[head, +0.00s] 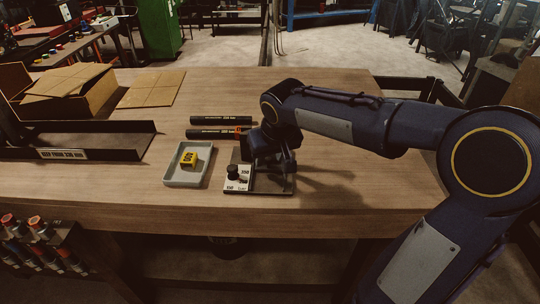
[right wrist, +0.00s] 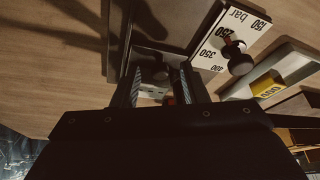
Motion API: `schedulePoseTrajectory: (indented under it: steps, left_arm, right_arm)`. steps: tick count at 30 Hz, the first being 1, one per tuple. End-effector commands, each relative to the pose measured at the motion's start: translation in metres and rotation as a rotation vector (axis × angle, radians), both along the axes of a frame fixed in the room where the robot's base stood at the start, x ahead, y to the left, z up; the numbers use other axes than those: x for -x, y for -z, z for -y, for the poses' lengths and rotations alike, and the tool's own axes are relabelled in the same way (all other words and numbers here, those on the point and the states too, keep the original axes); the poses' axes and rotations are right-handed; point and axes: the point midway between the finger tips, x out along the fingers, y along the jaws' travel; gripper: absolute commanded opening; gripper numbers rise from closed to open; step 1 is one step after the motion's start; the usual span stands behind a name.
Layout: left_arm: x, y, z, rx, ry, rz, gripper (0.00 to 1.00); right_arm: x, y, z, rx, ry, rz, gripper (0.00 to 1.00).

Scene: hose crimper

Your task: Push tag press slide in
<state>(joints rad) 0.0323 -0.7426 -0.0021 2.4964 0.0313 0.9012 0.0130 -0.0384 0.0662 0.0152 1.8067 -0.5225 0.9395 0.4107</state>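The tag press (head: 272,184) is a dark plate at the table's front edge, with a white dial panel (head: 238,181) marked in bar and a black knob (head: 233,172). My right gripper (head: 272,160) is over the press, and the arm hides much of it. In the right wrist view the two fingers (right wrist: 160,80) stand apart, with part of the press between and beyond them. I cannot tell whether they touch it. The dial panel (right wrist: 210,50) and knob (right wrist: 238,58) show to their right. The slide cannot be made out clearly. My left gripper is not in view.
A grey tray (head: 171,178) with a yellow block (head: 189,160) stands left of the press. Two black hoses (head: 221,120) lie behind. A black channel (head: 120,154) and a cardboard box (head: 95,98) are at left. The table's right side is clear apart from my arm.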

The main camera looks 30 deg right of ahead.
Motion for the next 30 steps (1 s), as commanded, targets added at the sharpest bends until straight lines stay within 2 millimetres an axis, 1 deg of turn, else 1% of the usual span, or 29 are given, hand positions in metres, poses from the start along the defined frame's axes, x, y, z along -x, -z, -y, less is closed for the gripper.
schedulePoseTrajectory:
  steps: [5, 6, 15, 23, 30]
  left_arm:
    - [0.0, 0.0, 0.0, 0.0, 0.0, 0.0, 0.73]
    - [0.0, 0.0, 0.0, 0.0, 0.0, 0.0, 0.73]
    - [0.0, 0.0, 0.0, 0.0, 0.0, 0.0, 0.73]
    - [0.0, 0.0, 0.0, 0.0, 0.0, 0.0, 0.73]
    - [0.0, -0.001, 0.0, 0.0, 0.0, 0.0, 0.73]
  right_arm:
    - [0.0, 0.0, 0.0, 0.0, 0.0, 0.0, 0.4]
    - [0.0, 0.0, 0.0, 0.0, 0.0, 0.0, 0.38]
    - [0.0, 0.0, 0.0, 0.0, 0.0, 0.0, 0.0]
    - [0.0, 0.0, 0.0, 0.0, 0.0, 0.0, 0.0]
    - [-0.01, -0.001, 0.007, 0.001, 0.001, 0.001, 0.0]
